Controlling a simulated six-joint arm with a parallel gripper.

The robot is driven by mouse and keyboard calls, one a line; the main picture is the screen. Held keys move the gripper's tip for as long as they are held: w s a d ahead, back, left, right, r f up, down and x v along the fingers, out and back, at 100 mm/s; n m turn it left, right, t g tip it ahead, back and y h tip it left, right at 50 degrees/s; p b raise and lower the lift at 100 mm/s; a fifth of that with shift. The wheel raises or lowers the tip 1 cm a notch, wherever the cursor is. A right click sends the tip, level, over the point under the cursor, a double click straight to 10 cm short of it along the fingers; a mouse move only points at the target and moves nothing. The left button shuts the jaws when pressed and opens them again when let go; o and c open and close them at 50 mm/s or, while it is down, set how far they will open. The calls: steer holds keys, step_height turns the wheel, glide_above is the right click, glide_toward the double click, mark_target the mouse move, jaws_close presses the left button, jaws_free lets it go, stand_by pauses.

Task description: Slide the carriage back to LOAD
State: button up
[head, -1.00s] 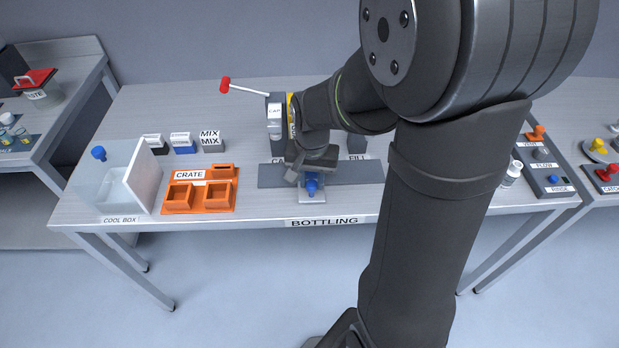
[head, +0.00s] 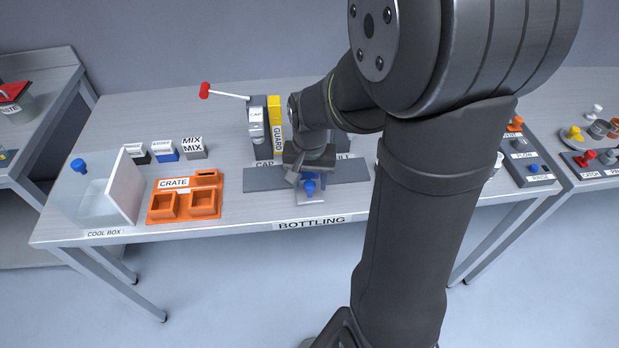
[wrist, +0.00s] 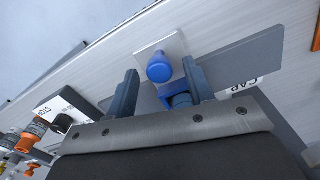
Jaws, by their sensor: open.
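The carriage is a pale plate (head: 310,198) with a blue knob (head: 310,187), on the grey track (head: 262,181) at the bench's front. It stands around the middle, between the CAP label (head: 265,163) and the partly covered FILL label (head: 346,156). My gripper (head: 303,178) is open and low over the carriage. In the wrist view, the knob (wrist: 159,68) lies between my fingertips, and a blue part (wrist: 180,99) of the carriage lies close to the right finger. I cannot tell whether a finger touches. No LOAD label is readable.
The capping stand (head: 256,125) with its red-ended lever (head: 206,91) and the yellow guard (head: 275,125) stand behind the track. The orange crate (head: 184,206) and clear cool box (head: 92,197) are left. A button panel (head: 525,160) is right. My arm hides the bench right of the track.

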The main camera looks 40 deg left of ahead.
steer(key=shift+r, duration=0.1)
step_height(320, 180, up, 17)
steer(key=shift+r, duration=0.15)
stand_by(0.7)
step_height(320, 180, down, 18)
steer(key=shift+r, duration=0.2)
stand_by(0.3)
stand_by(1.7)
step_height(320, 180, up, 18)
steer(key=shift+f, duration=0.2)
stand_by(0.4)
